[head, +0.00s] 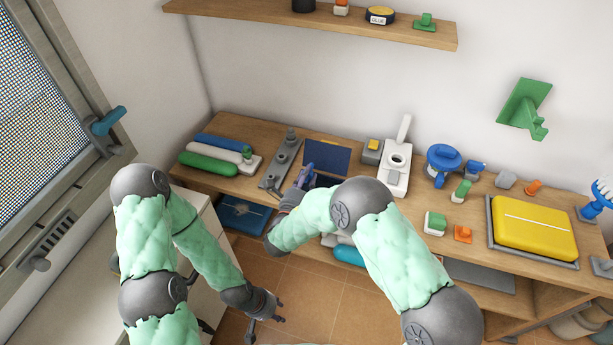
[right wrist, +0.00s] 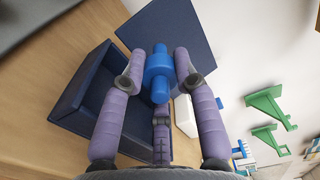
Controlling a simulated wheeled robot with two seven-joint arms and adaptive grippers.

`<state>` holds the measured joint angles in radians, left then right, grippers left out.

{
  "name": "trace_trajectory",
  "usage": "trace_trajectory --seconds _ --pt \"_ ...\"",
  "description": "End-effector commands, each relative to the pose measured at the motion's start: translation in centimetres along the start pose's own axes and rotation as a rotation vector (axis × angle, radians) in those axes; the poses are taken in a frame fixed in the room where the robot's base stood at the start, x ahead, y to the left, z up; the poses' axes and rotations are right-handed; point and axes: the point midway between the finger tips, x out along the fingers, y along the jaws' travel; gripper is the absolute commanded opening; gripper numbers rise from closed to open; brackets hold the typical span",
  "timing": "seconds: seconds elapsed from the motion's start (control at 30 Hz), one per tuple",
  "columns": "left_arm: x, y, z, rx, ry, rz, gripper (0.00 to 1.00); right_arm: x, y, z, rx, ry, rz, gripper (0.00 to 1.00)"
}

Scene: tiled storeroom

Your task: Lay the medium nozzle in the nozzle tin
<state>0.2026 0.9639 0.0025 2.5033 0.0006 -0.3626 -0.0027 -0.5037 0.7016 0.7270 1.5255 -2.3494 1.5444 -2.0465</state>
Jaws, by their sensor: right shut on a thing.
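The medium nozzle (right wrist: 158,72) is blue, with a wide round collar and narrower ends. My right gripper (right wrist: 157,68) is shut around its collar. The nozzle tin is a dark navy box (right wrist: 78,93) with its lid (right wrist: 205,28) standing open. In the right wrist view the nozzle overlaps the tin's opening and lid; its height above the tin is hard to tell. In the head view my right gripper (head: 303,176) is at the tin's left side, below the raised lid (head: 328,156), and my arm hides part of the tin. My left gripper (head: 268,310) hangs low before the bench, open and empty.
A grey plate with posts (head: 282,163) lies left of the tin. Green, white and blue cylinders (head: 208,163) lie farther left. A white stand (head: 397,165) and blue vise-like object (head: 443,160) are to the right. A yellow case (head: 535,228) sits at the far right.

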Motion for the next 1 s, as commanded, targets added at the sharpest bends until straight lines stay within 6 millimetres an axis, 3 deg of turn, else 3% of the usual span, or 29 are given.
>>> trace_trajectory --seconds 0.07,0.1,0.17,0.2,0.57,1.0 --pt "0.0 0.0 0.0 0.000 0.000 0.000 0.40 0.0 0.0 0.0 0.000 0.000 0.000 0.00" --pt "0.0 0.0 0.0 0.000 0.000 0.000 0.40 0.0 0.0 0.0 0.000 0.000 0.000 0.39" --pt "0.0 0.0 0.0 0.000 0.000 0.000 0.40 0.0 0.0 0.0 0.000 0.000 0.000 0.56" --pt "0.0 0.0 0.0 0.000 0.000 0.000 0.40 0.0 0.0 0.0 0.000 0.000 0.000 0.58" --pt "0.0 0.0 0.0 0.000 0.001 0.000 0.40 -0.4 0.0 0.1 -0.001 -0.001 0.001 0.58" --pt "0.0 0.0 0.0 0.000 0.000 0.000 0.40 -6.4 0.0 0.1 -0.001 -0.003 0.001 0.58"
